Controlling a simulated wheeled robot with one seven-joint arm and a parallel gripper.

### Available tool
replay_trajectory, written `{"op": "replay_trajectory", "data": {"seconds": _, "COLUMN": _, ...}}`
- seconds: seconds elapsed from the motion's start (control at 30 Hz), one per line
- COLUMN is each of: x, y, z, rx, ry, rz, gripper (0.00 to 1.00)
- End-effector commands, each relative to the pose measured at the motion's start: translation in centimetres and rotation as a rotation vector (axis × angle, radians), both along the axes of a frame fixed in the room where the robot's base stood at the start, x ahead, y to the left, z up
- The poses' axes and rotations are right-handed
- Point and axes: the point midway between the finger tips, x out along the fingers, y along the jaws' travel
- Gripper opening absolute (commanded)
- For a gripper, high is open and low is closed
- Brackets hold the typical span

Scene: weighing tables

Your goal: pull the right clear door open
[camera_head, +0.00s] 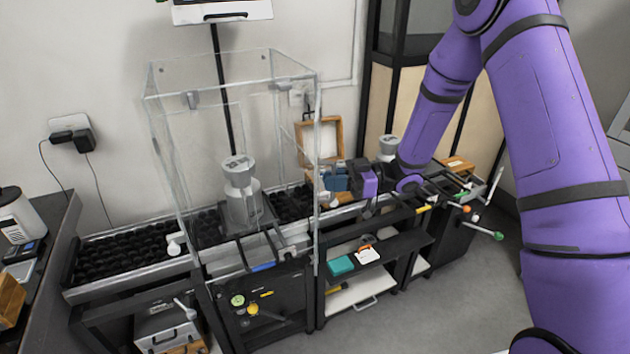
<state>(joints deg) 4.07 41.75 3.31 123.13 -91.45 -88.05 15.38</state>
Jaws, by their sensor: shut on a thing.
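A tall clear enclosure (232,95) stands over the black-studded bench, with a grey-white canister (240,190) inside it. Its right clear door (317,150) is at the enclosure's right side; how far it stands open is hard to tell. My gripper (333,197) reaches in from the right, just outside that side, at a low height. It is shut on a small pale knob (329,203), which looks like the right door's handle. The fingertips are small and partly hidden. A matching white knob (176,245) sits at the lower left side of the enclosure.
A second canister (388,147) stands behind my forearm. A wooden frame (320,140) leans at the wall, with a blue box (336,178) near my gripper. Shelves below hold a teal box (341,265). Coloured handles (484,231) stick out at right. Open floor lies in front.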

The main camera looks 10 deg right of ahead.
Motion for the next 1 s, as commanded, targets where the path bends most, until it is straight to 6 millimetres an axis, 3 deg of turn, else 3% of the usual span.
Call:
{"op": "replay_trajectory", "data": {"seconds": 0.2, "x": 0.3, "y": -2.8, "z": 0.1, "rx": 0.003, "ry": -0.002, "rz": 0.026, "gripper": 0.0}}
{"op": "replay_trajectory", "data": {"seconds": 0.4, "x": 0.7, "y": -4.2, "z": 0.1, "rx": 0.002, "ry": -0.002, "rz": 0.027, "gripper": 0.0}}
{"op": "replay_trajectory", "data": {"seconds": 1.0, "x": 1.0, "y": -5.1, "z": 0.1, "rx": 0.002, "ry": -0.002, "rz": 0.027, "gripper": 0.0}}
